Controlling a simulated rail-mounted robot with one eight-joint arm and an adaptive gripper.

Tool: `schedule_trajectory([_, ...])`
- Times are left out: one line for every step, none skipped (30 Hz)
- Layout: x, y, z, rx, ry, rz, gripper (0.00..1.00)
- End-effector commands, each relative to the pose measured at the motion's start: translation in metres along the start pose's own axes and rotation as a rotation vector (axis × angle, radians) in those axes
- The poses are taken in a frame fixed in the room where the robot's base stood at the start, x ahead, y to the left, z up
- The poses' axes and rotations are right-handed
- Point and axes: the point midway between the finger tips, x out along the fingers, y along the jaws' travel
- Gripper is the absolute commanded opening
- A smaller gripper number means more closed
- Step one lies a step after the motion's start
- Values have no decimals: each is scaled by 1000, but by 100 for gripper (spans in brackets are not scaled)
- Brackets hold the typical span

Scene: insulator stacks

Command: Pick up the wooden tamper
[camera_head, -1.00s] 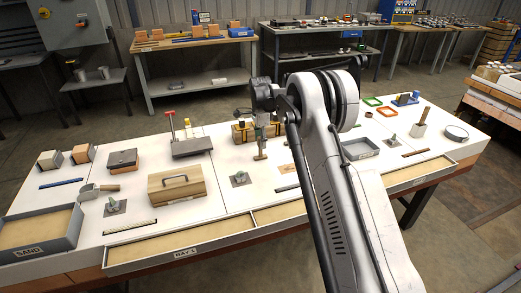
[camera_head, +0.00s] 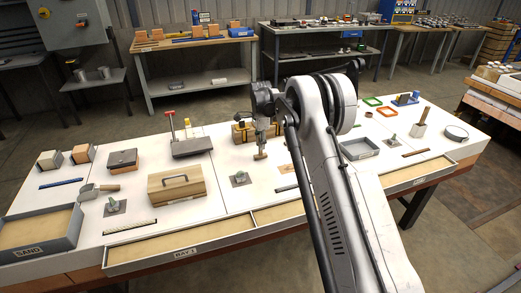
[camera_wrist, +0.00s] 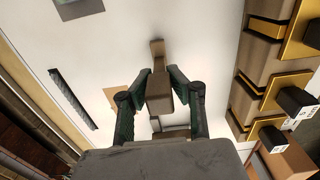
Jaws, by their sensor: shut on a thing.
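The wooden tamper (camera_head: 260,154) is a small brown tool near the middle of the white table, below my gripper (camera_head: 262,133) in the head view. In the wrist view the tamper (camera_wrist: 159,96) lies between the two dark green fingers of my gripper (camera_wrist: 160,80), which are shut on it. Part of the tamper reaches past the fingertips. I cannot tell for sure whether its foot is clear of the table.
Yellow-banded brown blocks (camera_wrist: 272,75) are close on the right in the wrist view. A sand tray (camera_head: 38,247) lies at the front left.

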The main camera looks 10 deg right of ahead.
Motion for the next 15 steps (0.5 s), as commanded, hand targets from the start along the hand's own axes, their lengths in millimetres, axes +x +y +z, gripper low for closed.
schedule_trajectory([0, 0, 0, 0, 0, 0, 0])
schedule_trajectory([0, 0, 0, 0, 0, 0, 0])
schedule_trajectory([0, 0, 0, 0, 0, 0, 0])
schedule_trajectory([0, 0, 0, 0, 0, 0, 0])
schedule_trajectory([0, 0, 0, 0, 0, 0, 0])
schedule_trajectory([0, 0, 0, 0, 0, 0, 0])
schedule_trajectory([0, 0, 0, 0, 0, 0, 0])
schedule_trajectory([0, 0, 0, 0, 0, 0, 0])
schedule_trajectory([0, 0, 0, 0, 0, 0, 0])
schedule_trajectory([-1, 0, 0, 0, 0, 0, 0])
schedule_trajectory([-1, 0, 0, 0, 0, 0, 0])
schedule_trajectory([-2, 0, 0, 0, 0, 0, 0])
schedule_trajectory([-3, 0, 0, 0, 0, 0, 0])
schedule_trajectory([-5, 0, 0, 0, 0, 0, 0])
schedule_trajectory([-7, 0, 0, 0, 0, 0, 0])
